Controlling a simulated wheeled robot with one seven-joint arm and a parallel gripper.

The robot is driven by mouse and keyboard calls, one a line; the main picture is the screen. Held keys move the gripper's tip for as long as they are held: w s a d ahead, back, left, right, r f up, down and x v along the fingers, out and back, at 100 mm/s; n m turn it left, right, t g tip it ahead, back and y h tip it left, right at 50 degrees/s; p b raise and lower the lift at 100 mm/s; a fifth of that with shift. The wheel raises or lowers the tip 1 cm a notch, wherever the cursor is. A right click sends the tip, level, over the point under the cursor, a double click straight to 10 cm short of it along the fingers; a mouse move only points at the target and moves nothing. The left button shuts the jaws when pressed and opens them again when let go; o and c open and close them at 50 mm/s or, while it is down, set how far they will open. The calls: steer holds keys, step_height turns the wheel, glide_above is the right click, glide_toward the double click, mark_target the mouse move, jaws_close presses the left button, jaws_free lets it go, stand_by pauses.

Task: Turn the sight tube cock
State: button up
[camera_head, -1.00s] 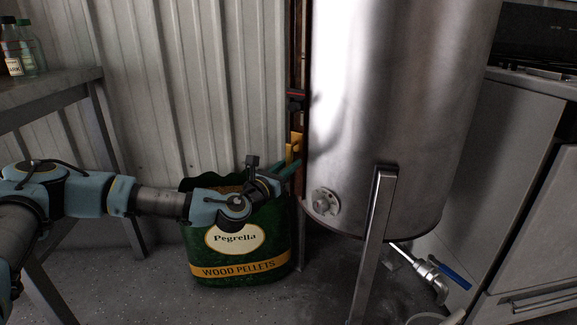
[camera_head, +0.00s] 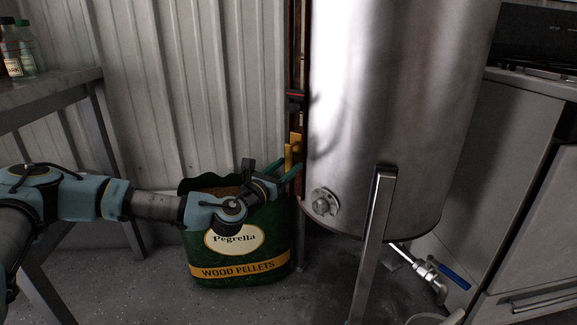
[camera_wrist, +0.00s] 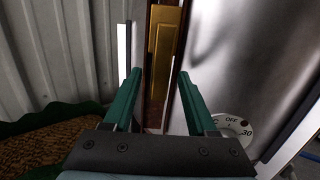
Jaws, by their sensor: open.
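A tall steel tank (camera_head: 400,100) stands right of centre in the head view. A dark vertical strip, perhaps the sight tube, runs along its left edge. A yellow piece (camera_head: 293,148), possibly the cock or its lever, sits beside this edge. In the wrist view, a yellow bar (camera_wrist: 163,50) stands upright beyond the gap between my fingers. My gripper (camera_wrist: 160,74) is open and empty, its two green fingers apart. In the head view my gripper (camera_head: 291,173) is just below the yellow piece. Contact with it cannot be told.
A green wood pellet bag (camera_head: 238,252) stands below my wrist. A small black and red part (camera_head: 295,97) sits above the yellow piece. A round dial (camera_wrist: 232,126) is on the tank's lower front. A blue-handled tap (camera_head: 452,274) and a tank leg (camera_head: 372,250) are to the right.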

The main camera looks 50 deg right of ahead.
steer(key=v, duration=0.9)
steer(key=shift+a, duration=0.4)
steer(key=shift+s+f, duration=0.1)
